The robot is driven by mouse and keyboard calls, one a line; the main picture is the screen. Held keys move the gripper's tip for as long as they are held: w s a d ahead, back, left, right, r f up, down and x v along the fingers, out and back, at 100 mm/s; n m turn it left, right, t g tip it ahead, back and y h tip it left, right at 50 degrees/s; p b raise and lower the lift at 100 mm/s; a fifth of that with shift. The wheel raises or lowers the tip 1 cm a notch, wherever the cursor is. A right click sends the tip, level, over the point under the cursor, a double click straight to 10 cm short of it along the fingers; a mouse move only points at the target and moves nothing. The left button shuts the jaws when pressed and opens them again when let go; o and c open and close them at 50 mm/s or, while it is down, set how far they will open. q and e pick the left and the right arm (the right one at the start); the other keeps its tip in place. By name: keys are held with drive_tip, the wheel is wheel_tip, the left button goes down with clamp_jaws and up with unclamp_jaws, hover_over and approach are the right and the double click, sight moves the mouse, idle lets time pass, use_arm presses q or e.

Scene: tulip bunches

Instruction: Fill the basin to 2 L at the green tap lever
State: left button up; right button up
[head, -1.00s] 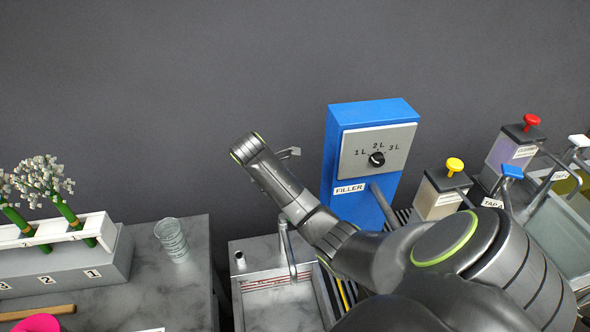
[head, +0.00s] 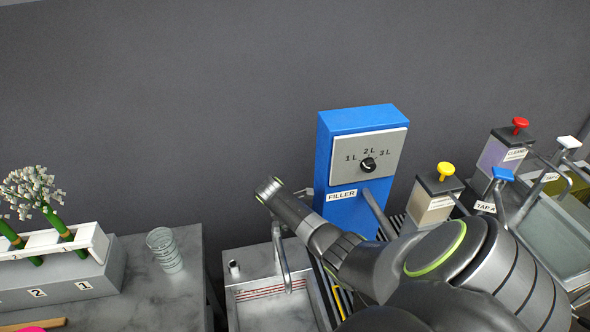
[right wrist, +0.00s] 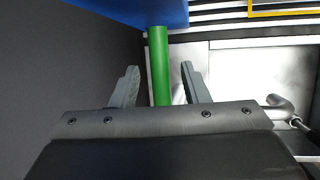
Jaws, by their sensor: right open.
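The green tap lever (right wrist: 159,66) shows in the right wrist view as an upright green bar under a blue body. My right gripper (right wrist: 160,86) is open with the lever between its fingers, a gap on each side. In the head view my right gripper (head: 303,192) is partly hidden behind its wrist, beside the blue filler (head: 338,150). The filler's black knob (head: 368,165) sits on a plate marked 1 L, 2 L and 3 L; its exact setting is unclear. The grey basin (head: 262,313) with red level lines stands below, partly hidden by my arm. My left gripper is out of view.
A thin spout (head: 281,255) rises over the basin. Yellow-knobbed (head: 445,172) and red-knobbed (head: 519,124) dispensers stand to the right. A clear ribbed glass (head: 165,250) and a rack (head: 90,243) with white flowers stand on the left counter. The wall behind is bare.

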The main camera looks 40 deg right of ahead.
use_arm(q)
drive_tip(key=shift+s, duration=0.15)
use_arm(e)
drive_tip(key=shift+c, duration=0.2)
clamp_jaws()
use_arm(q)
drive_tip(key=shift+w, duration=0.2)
